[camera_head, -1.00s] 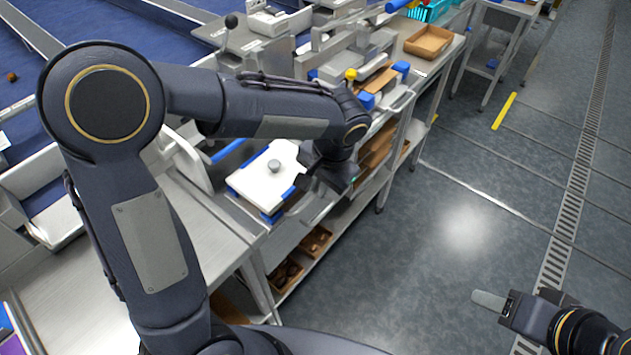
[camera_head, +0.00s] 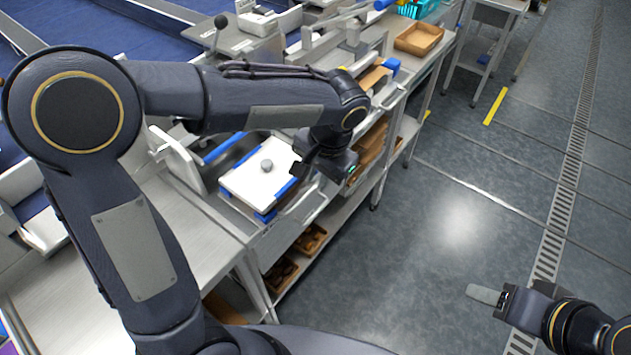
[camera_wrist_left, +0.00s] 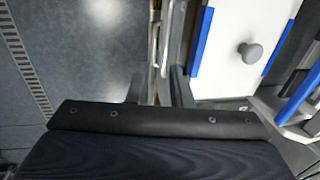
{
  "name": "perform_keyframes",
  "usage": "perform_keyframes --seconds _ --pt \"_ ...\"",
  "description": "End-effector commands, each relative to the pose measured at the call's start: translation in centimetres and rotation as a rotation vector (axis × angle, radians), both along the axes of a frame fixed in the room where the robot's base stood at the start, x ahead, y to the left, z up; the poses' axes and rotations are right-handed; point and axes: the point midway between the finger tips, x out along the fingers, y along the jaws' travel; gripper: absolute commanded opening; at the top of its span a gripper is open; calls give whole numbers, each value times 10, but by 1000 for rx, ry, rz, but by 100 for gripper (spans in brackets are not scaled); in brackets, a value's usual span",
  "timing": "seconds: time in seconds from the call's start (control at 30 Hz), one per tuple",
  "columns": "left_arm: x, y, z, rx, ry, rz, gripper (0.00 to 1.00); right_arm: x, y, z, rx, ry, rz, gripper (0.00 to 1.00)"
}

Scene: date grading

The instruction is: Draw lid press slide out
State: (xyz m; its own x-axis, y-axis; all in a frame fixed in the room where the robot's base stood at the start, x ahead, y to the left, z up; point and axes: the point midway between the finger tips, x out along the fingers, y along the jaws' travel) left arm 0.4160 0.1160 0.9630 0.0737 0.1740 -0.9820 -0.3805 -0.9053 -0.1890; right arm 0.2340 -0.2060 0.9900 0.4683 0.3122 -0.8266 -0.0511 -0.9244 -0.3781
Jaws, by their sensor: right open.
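The lid press has a white plate (camera_head: 250,181) with blue edge strips and a grey round knob (camera_head: 266,166). It stands on the bench in the head view's middle. In the left wrist view the white plate (camera_wrist_left: 226,66) and knob (camera_wrist_left: 250,52) are at upper right. My left gripper (camera_head: 309,167) is just right of the plate. Its fingers (camera_wrist_left: 158,90) are apart, with a narrow metal bar or edge showing between them; I cannot tell whether they touch it. My right gripper (camera_head: 487,295) is over open floor, empty, with one finger clearly visible.
Shelves under the bench hold brown trays (camera_head: 311,239). A brown tray (camera_head: 419,38) sits on the bench farther back. A blue-handled bar (camera_wrist_left: 299,98) is beside the press. The floor (camera_head: 450,220) to the right is clear.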

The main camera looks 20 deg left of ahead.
Motion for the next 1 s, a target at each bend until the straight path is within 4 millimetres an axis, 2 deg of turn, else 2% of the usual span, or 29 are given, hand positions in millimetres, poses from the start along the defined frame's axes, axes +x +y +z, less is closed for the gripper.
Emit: perform_keyframes --seconds 0.1,0.3,0.87,1.0 --pt "-1 -4 22 -2 -4 -1 19 0 0 1 0 0 0 50" --pt "-3 -8 42 -1 -1 0 19 0 0 2 0 0 0 50" --pt "-4 -8 45 -2 1 1 19 0 0 2 0 0 0 50" --pt "-14 7 50 -42 -6 29 19 0 0 2 0 0 0 50"
